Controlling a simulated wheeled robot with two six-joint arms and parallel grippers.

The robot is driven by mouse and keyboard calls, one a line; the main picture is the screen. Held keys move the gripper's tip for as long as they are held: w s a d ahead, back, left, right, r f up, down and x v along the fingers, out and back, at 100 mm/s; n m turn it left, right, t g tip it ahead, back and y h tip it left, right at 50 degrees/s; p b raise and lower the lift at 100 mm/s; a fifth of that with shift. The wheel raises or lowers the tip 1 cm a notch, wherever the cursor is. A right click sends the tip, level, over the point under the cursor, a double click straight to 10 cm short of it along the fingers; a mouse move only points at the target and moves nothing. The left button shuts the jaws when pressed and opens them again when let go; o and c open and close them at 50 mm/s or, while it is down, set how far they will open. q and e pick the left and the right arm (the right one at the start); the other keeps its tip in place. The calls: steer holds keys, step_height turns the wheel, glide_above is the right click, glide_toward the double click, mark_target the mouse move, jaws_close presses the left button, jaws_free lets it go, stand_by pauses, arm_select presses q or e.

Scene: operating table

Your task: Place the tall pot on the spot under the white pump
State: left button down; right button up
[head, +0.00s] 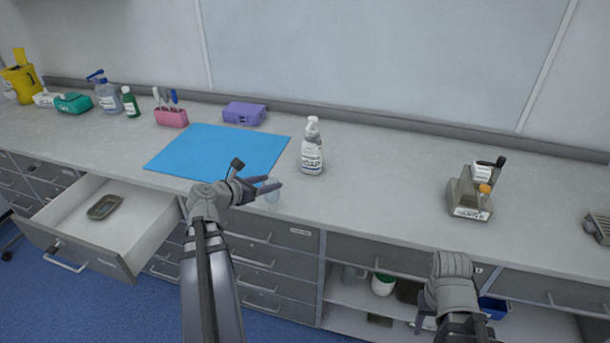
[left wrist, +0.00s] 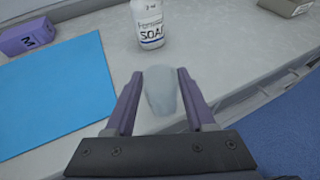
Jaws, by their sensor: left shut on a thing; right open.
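My left gripper (head: 265,188) is shut on a small translucent pale pot (head: 272,190), near the front edge of the worktop. In the left wrist view the pot (left wrist: 162,90) sits between the two purple fingers. The white pump bottle (head: 312,152) stands upright on the worktop, just behind and to the right of the pot and apart from it; its label (left wrist: 150,28) reads soap in the left wrist view. Any spot under the bottle is hidden. My right gripper (head: 428,322) is low, in front of the shelves, partly hidden by its own wrist; it is open.
A blue mat (head: 220,150) lies left of the bottle, with a purple box (head: 244,113) behind it. An open drawer (head: 85,220) juts out at the left. A grey device (head: 470,197) stands at the right. The worktop between bottle and device is clear.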

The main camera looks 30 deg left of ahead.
arm_select(q)
steer(key=w+d, duration=0.1)
steer(key=w, duration=1)
steer(key=w+d, duration=0.1)
steer(key=w, duration=0.4)
steer(key=shift+w+d, duration=0.3)
steer(key=f+b, duration=0.3)
steer(key=shift+s+f, duration=0.2)
steer(key=shift+f, duration=0.1)
steer(key=shift+b, duration=0.3)
steer(key=shift+f, duration=0.15)
steer(key=shift+c, duration=1.2)
jaws_free()
steer(key=shift+r, duration=0.25)
steer(key=p+v, duration=0.4)
steer(key=v, duration=0.8)
steer(key=shift+p, duration=0.35)
